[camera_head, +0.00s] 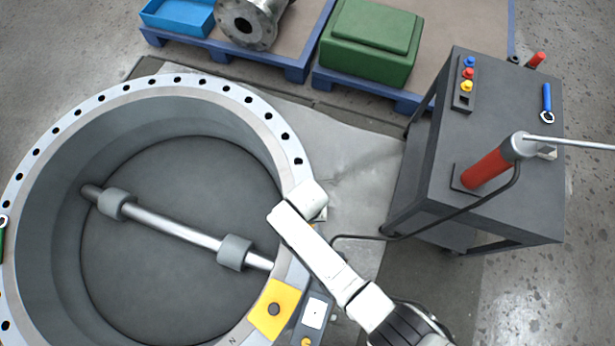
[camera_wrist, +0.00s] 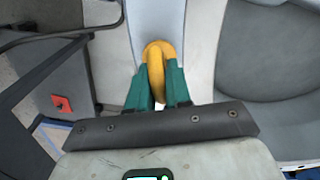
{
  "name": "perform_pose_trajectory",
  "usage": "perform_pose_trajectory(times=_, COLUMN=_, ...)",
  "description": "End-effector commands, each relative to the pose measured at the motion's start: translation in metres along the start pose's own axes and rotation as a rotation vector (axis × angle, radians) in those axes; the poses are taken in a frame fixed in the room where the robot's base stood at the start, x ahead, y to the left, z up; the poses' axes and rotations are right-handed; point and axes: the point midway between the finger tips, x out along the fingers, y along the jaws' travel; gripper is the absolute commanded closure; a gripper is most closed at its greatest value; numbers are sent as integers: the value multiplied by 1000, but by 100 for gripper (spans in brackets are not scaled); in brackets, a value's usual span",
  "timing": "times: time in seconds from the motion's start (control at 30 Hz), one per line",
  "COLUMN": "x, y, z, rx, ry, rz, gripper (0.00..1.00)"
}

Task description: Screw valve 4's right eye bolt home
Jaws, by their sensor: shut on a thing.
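The valve (camera_head: 186,93) is a wide grey ring with bolt holes around its flange. A bright shaft (camera_head: 168,224) with two grey collars crosses its inside. In the wrist view a yellow eye bolt (camera_wrist: 153,47) stands on the pale flange (camera_wrist: 157,16). My gripper (camera_wrist: 159,70), with green fingers, is shut on the eye bolt's ring. The bolt's shank and its seat are hidden, so I cannot tell how deep it sits. In the head view my white arm reaches over the right side of the flange and covers the gripper and the bolt.
A dark cart (camera_head: 437,185) at the right carries a red cylinder (camera_head: 488,168) with a rod, a button box (camera_head: 466,83) and a blue-handled tool (camera_head: 547,100). A yellow plate (camera_head: 276,308) lies on the flange's lower right. Pallets with a green box (camera_head: 372,40) stand behind.

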Motion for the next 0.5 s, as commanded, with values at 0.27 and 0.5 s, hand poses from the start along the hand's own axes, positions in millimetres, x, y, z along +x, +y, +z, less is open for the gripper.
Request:
perform_pose_trajectory(times=0.27, x=0, y=1, z=0, rx=60, ry=-1, rz=1, gripper=100)
perform_pose_trajectory(times=0.5, x=0, y=1, z=0, rx=66, ry=-1, rz=1, gripper=100)
